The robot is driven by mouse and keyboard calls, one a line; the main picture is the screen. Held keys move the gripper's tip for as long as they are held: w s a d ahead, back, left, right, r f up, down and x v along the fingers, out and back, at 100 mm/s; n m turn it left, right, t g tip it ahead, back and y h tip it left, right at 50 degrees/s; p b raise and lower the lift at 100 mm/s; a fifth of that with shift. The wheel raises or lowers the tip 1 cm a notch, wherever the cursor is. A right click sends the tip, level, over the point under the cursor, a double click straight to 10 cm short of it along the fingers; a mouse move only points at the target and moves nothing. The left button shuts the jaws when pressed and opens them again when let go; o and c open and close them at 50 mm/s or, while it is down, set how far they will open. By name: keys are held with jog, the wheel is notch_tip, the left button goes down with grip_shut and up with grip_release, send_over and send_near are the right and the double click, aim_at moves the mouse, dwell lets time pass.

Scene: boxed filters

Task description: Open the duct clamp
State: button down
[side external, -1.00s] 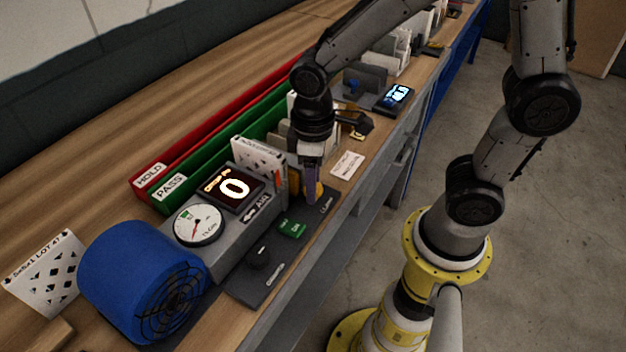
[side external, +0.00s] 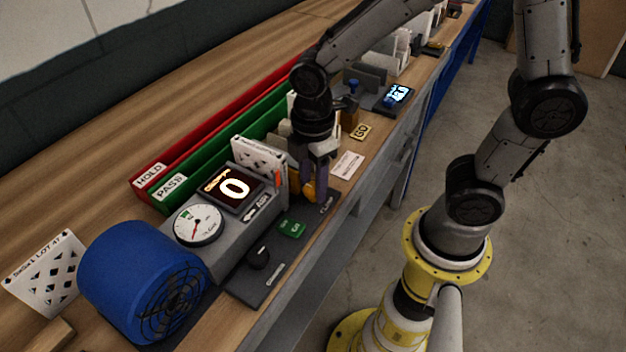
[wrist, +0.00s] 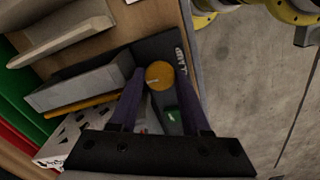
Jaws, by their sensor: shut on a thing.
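The duct clamp's control is a round yellow knob (side external: 309,190) on a dark panel at the front end of the grey test unit (side external: 238,222). In the wrist view the knob (wrist: 159,75) sits between the tips of my two purple-grey fingers. My gripper (side external: 311,182) points down and is shut on this knob; the wrist view shows its fingertips (wrist: 160,82) too. A patterned filter card (side external: 258,158) stands in the unit just left of my gripper, with an orange strip (side external: 279,177) beside it. My fingers hide part of the knob.
A blue fan duct (side external: 142,282) stands at the unit's left end. A green button (side external: 292,228) and a black dial (side external: 259,257) sit on the front panel. Green (side external: 212,165) and red (side external: 190,143) bins run behind. The bench's front edge is close to my gripper.

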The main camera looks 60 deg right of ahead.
jog(key=shift+n, duration=0.3)
jog(key=shift+c, duration=1.8)
grip_release()
